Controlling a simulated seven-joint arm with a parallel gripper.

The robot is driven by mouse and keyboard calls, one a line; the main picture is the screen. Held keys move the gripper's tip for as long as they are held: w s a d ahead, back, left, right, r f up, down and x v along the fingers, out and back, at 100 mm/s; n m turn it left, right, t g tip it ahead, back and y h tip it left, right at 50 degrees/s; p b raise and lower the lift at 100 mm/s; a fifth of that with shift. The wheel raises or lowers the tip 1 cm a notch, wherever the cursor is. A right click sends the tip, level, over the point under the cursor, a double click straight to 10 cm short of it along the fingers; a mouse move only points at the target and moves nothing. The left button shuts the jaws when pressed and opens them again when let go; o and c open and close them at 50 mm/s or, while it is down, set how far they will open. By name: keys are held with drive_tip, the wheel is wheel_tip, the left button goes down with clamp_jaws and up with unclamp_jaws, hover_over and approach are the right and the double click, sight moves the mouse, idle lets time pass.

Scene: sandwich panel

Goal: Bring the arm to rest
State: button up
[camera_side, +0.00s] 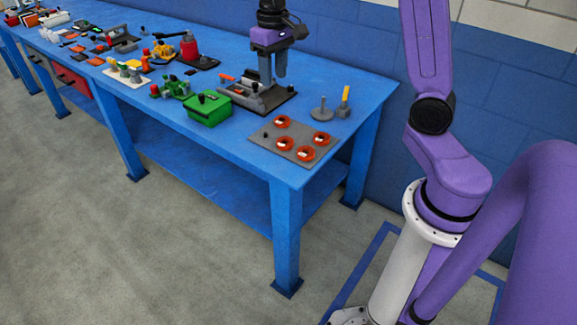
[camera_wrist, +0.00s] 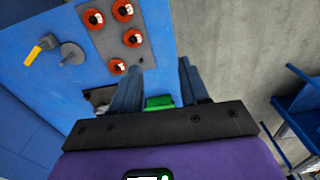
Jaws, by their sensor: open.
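My gripper (camera_side: 271,74) hangs pointing down over the right part of the blue table (camera_side: 362,97), above a dark grey fixture (camera_side: 266,101). In the wrist view my gripper (camera_wrist: 158,65) has its two grey-blue fingers spread apart, with nothing held between them. In the side view the fingers overlap the fixture behind them, so I cannot tell the exact height of the fingertips. My purple arm comes from the right side.
A grey panel (camera_side: 271,147) with several red rings lies at the table's right end. A green box (camera_side: 209,108) stands left of it. A grey disc with a peg (camera_side: 321,110) and a yellow-handled piece (camera_side: 345,101) stand near the right edge. Many parts crowd the left.

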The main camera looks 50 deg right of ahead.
drive_tip(key=s+a+f+n, duration=0.1)
drive_tip(key=s+a+n, duration=0.2)
drive_tip(key=s+a, duration=0.3)
drive_tip(key=s+a+n, duration=0.4)
drive_tip(key=s, duration=0.4)
drive_tip(key=s+f+n, duration=0.3)
drive_tip(key=s+n, duration=0.3)
drive_tip(key=s, duration=0.9)
drive_tip(key=shift+d, duration=0.4)
